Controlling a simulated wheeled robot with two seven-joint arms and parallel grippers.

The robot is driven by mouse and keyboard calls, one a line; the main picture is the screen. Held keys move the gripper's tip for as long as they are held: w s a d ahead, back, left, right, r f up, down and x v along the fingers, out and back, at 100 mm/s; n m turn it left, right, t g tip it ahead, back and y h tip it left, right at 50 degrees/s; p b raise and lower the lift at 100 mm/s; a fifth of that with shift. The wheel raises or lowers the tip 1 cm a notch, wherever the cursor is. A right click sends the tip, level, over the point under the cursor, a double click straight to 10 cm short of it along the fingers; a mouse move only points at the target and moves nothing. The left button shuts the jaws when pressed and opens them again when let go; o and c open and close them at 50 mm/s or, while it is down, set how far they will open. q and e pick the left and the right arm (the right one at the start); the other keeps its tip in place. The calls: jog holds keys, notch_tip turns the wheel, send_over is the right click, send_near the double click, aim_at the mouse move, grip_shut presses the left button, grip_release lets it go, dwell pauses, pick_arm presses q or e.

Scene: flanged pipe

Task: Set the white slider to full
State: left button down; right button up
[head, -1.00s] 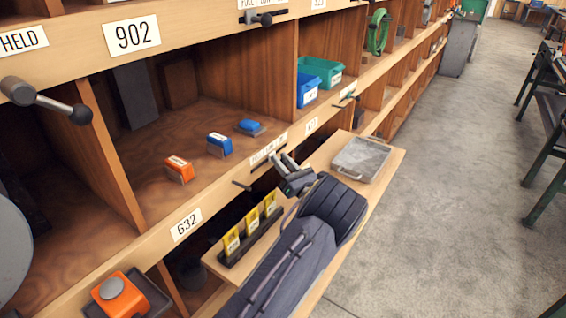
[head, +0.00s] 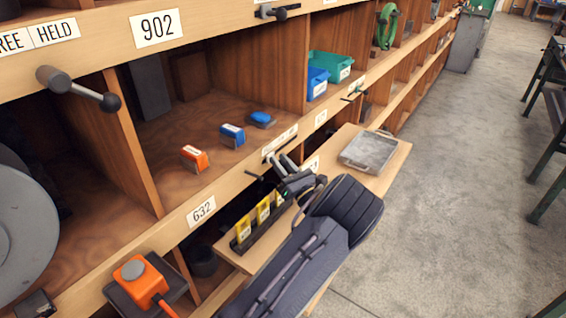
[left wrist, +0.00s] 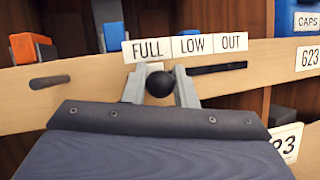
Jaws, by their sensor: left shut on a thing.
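A white label strip reading FULL, LOW, OUT (left wrist: 190,47) is on a wooden shelf edge in the left wrist view. Below it runs a dark slot (left wrist: 218,68), visible to the right of my gripper. A black ball knob (left wrist: 159,84) sits below the right end of FULL, near the border with LOW. My left gripper (left wrist: 160,82) is shut on the knob, one finger on each side. In the head view my left gripper (head: 279,163) is at the label strip (head: 280,142). The slider's white parts cannot be made out. My right gripper is not in view.
Orange (head: 194,158) and blue (head: 232,135) blocks stand on the shelf behind. Below are a rack of yellow pieces (head: 263,210) and a metal tray (head: 368,151) on a board. Another ball-ended lever (head: 80,88) juts out at left. A peg (left wrist: 49,82) sticks out left of my gripper.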

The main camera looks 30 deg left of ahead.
pick_arm(q)
jog(key=c, duration=1.5)
grip_release()
jog(key=shift+s+f, duration=0.15)
jog(key=shift+s, duration=0.05)
jog(key=o, duration=0.3)
jog(key=shift+s, duration=0.15)
jog(key=shift+d, duration=0.1)
jog(key=b+v, duration=0.1)
jog(key=v, duration=0.6)
jog(key=shift+d+b, duration=0.25)
jog(key=shift+b, duration=0.05)
jog(key=shift+f, duration=0.1)
